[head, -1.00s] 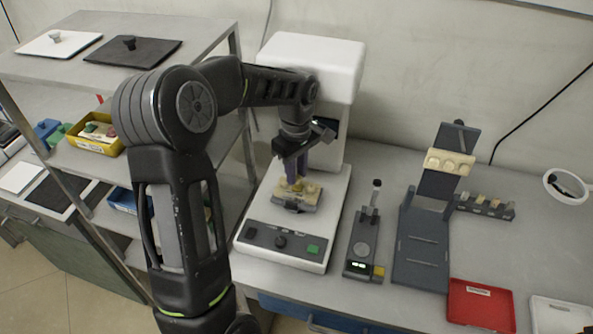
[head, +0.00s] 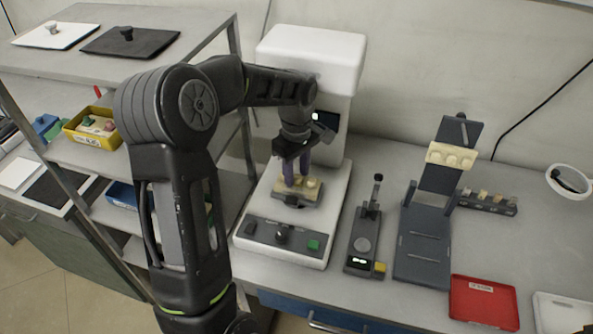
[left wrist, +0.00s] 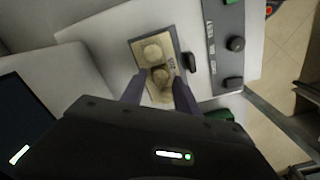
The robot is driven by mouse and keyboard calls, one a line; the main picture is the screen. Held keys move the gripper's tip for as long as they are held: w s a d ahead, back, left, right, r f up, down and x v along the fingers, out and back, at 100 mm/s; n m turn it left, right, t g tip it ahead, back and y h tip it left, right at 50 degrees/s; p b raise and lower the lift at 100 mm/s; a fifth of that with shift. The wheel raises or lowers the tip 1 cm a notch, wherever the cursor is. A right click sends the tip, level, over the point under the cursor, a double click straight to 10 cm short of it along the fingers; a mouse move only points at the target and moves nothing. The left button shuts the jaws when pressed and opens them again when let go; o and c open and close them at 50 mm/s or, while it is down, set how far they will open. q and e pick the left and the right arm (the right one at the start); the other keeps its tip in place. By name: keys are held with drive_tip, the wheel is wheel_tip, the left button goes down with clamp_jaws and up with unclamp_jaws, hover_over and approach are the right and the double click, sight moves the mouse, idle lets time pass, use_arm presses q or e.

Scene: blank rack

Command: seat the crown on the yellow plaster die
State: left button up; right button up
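My left gripper (head: 297,180) reaches down in front of the white machine (head: 308,55), its two purple fingers spread over a yellowish plaster block (head: 313,192). The block lies on a dark holder on the machine's base. In the left wrist view, the block (left wrist: 141,47) carries round stubs in a row: a pale one (left wrist: 152,52) beyond the fingers and a browner one (left wrist: 161,75) between the fingertips of my left gripper (left wrist: 160,82). The fingers stand apart with a gap beside the stub. I cannot tell a separate crown from the stubs. My right gripper is out of view.
Right of the machine stand a small device with an upright post (head: 363,240) and a dark stand (head: 424,245) with a tan block (head: 451,156). A low rack of small pieces (head: 487,203), a red tray (head: 483,303) and a white tray (head: 562,312) lie further right. Metal shelves (head: 185,50) stand left.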

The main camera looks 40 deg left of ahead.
sight(296, 176)
use_arm(q)
drive_tip(key=shift+o, duration=1)
wheel_tip(296, 176, up, 8)
drive_tip(key=shift+f+b, duration=0.1)
drive_tip(key=shift+b, duration=0.5)
drive_tip(key=shift+s, duration=0.1)
